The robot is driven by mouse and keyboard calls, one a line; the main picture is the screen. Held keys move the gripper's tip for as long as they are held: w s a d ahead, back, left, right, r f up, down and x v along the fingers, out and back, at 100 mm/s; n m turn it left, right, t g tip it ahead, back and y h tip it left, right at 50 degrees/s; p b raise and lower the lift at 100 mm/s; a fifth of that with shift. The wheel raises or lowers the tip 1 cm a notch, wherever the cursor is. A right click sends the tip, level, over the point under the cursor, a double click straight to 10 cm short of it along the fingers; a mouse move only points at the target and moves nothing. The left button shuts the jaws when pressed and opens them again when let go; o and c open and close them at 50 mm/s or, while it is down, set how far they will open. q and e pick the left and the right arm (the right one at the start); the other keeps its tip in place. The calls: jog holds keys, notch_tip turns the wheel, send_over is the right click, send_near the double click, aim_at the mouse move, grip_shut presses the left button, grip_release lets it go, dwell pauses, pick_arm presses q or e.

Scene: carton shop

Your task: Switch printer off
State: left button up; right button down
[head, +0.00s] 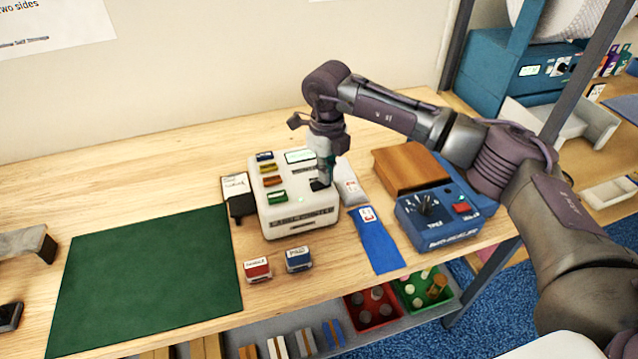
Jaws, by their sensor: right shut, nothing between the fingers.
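The label printer (297,221) is a white box on the wooden bench. Its top has a small display (299,156), several coloured keys down its left side, and a dark switch (318,185) at the right. A small green light shows near its front edge. My right gripper (325,181) points down over the right part of the printer's top, shut and empty, with its tips at or just above the dark switch. The fingers partly hide the switch, so I cannot tell its position or whether they touch it. My left gripper is not in view.
A blue sealer (437,222) with a knob and red switch stands right of the printer, near a brown block (411,169). Two stamps (257,270) sit in front. A green mat (150,268) lies left. Red and green bins (374,307) are below the bench edge.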

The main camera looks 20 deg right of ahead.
jog(key=shift+s+f+b, duration=0.1)
jog(key=shift+f+b, duration=0.2)
jog(key=shift+f, duration=0.1)
jog(key=shift+r, duration=0.1)
jog(key=shift+r+p, duration=0.65)
jog(key=shift+r, duration=0.2)
jog(key=shift+r+p, duration=1.15)
jog(key=shift+r, duration=1.45)
